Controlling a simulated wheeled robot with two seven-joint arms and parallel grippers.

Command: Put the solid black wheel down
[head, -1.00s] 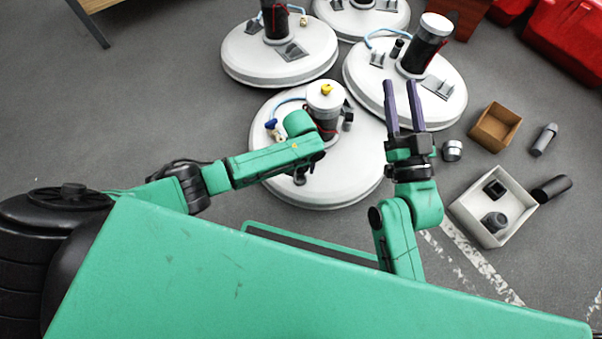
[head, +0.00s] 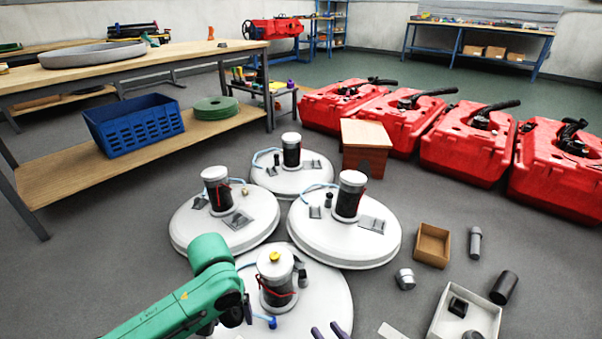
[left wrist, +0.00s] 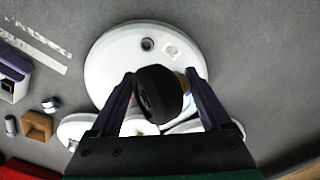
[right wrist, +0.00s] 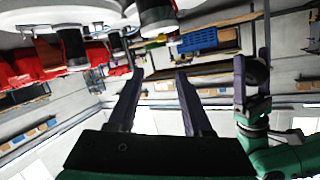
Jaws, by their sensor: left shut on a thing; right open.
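The solid black wheel (left wrist: 158,93) is held between the fingers of my left gripper (left wrist: 163,88), in the left wrist view. Below it in that view is a white round tank lid. A dark round thing between the left gripper's fingers also shows at the right of the right wrist view (right wrist: 256,72). In the head view my left arm reaches in from the lower left, and the wheel cannot be made out clearly. My right gripper (right wrist: 160,88) is open and empty. Only its purple fingertips show at the bottom edge of the head view (head: 329,331).
Several white scrubber tanks, including the nearest (head: 325,302), stand close together. A cardboard box (head: 432,244) and a white tray (head: 440,317) with dark parts lie to the right. A workbench (head: 60,203) with a blue basket (head: 135,124) is at left. Red tanks (head: 463,148) line the back right.

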